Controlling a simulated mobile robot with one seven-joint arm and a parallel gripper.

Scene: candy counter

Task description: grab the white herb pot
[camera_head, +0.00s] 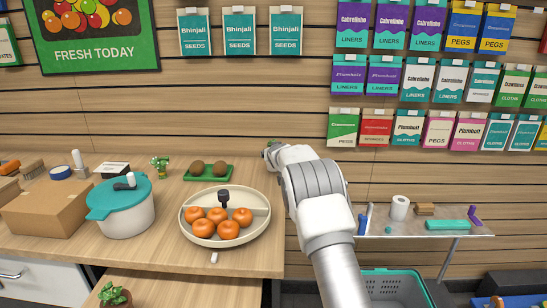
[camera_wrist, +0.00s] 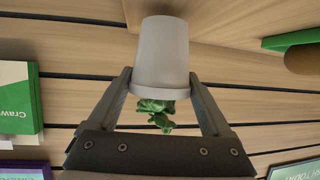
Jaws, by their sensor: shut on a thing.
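The white herb pot (camera_wrist: 161,52) is between the two fingers of my gripper (camera_wrist: 160,80) in the wrist view, with a finger against each side. Its green leaves (camera_wrist: 156,108) point toward the gripper's palm, and the picture looks turned upside down. My gripper is shut on the pot. In the head view my gripper (camera_head: 268,152) is at the far right end of the wooden counter (camera_head: 165,258), near the slatted wall. A bit of green shows there. My arm hides most of the pot, and I cannot tell whether it touches the counter.
A green tray (camera_head: 221,178) with two brown round fruits lies left of my gripper. A round dish (camera_head: 262,214) of oranges and a teal-lidded pot (camera_head: 126,217) stand nearer. Packets (camera_head: 408,80) hang on the wall. A shelf (camera_head: 440,236) with small items is at right.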

